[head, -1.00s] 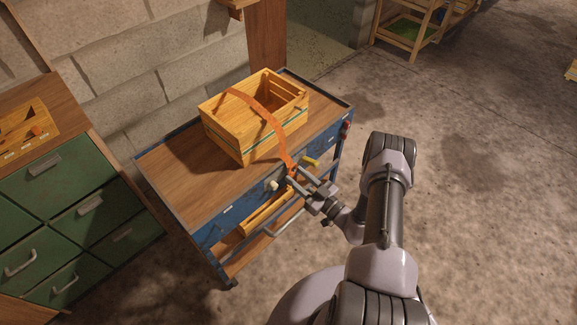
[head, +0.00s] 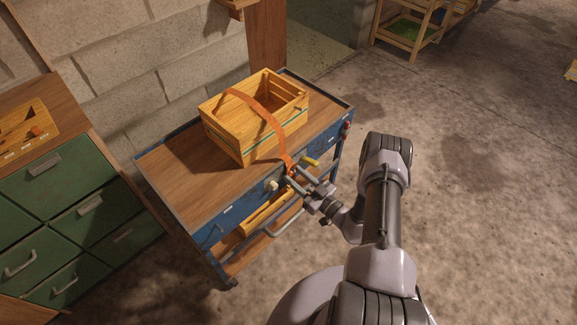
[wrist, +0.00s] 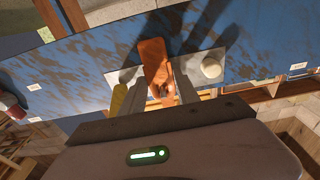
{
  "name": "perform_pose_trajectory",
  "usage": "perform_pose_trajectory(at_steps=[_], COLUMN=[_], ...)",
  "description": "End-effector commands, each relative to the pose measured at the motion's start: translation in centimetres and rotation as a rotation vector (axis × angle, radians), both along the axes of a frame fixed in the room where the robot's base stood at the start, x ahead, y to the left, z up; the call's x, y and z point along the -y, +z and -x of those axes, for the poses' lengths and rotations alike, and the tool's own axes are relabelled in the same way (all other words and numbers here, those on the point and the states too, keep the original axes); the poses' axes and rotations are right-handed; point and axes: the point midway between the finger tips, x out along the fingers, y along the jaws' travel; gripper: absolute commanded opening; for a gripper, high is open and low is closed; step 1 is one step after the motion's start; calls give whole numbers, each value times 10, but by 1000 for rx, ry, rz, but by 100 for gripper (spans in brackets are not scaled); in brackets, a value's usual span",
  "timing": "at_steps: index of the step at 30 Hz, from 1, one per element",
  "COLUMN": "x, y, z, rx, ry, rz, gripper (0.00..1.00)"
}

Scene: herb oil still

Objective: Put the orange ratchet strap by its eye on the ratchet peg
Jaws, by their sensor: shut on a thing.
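The orange ratchet strap (head: 267,107) arches over the wooden crate and runs down past the cart's front edge to my gripper (head: 290,178). In the wrist view the strap's flat end (wrist: 152,57) hangs in front of the blue cart face, between my two fingers (wrist: 163,88). My gripper is shut on the strap near its lower end. A white knob (wrist: 212,68) is right of the fingers and a yellow one (wrist: 118,98) is left of them. The ratchet peg is not clearly seen behind the strap and fingers. I cannot tell whether the eye is around it.
The slatted wooden crate (head: 227,138) stands on the blue cart's wooden top (head: 180,186). A bar handle (head: 283,225) runs along the cart's front below my gripper. Green drawers (head: 60,215) stand at the left.

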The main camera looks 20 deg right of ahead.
Motion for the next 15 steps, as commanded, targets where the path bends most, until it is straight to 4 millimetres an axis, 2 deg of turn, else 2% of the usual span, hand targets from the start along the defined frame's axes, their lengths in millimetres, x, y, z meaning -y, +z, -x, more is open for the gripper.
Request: perform_pose_trajectory(at_steps=[15], x=[-2], y=[-2], z=[-4], rx=[0], ry=[1], rz=[-1], gripper=[0])
